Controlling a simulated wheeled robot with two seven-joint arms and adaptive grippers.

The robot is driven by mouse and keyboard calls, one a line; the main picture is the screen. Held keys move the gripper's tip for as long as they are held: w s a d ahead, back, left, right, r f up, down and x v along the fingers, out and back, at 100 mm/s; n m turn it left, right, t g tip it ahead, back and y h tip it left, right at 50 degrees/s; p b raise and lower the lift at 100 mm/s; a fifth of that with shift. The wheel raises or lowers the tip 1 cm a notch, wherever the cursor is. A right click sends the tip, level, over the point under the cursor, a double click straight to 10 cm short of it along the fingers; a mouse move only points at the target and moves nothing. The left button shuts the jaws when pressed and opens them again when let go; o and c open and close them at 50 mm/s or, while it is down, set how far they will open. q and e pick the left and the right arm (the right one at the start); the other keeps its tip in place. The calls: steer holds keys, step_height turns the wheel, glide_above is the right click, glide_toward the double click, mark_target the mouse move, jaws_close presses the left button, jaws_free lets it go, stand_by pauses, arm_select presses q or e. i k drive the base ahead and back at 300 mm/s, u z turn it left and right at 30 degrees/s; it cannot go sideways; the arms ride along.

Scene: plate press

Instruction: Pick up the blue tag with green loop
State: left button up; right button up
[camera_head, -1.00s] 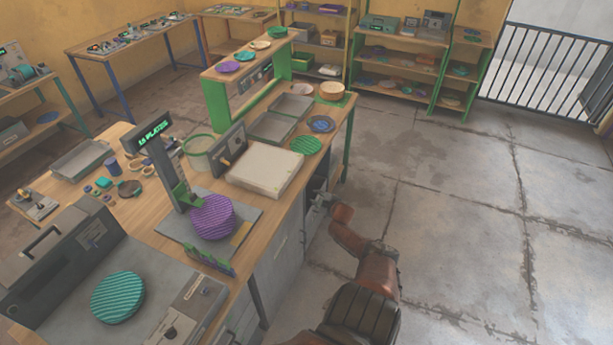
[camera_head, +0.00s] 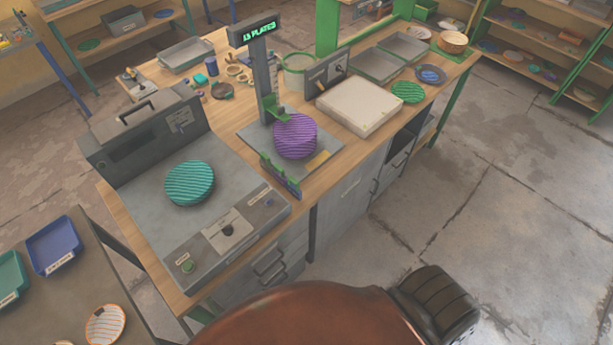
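I cannot make out a blue tag with a green loop for certain. Small blue and green pieces (camera_head: 200,93) lie at the far left of the wooden workbench (camera_head: 222,44), too small to tell apart. A dark round piece (camera_head: 222,91) lies beside them, and a blue cylinder (camera_head: 211,66) stands just behind. Neither gripper is in view.
A grey machine (camera_head: 135,235) with a teal ribbed disc (camera_head: 190,183) fills the near bench end. A post stand holds a purple ribbed disc (camera_head: 295,137). Blue tray (camera_head: 53,245) and orange-striped plate (camera_head: 105,325) are lower left. Floor (camera_head: 500,230) at right is clear.

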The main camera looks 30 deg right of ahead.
mark_target(294, 190)
steer(key=z, duration=2.6)
steer(key=k, duration=1.95)
steer(key=u, duration=0.9)
steer(key=i, duration=0.5)
steer(key=u, duration=0.05)
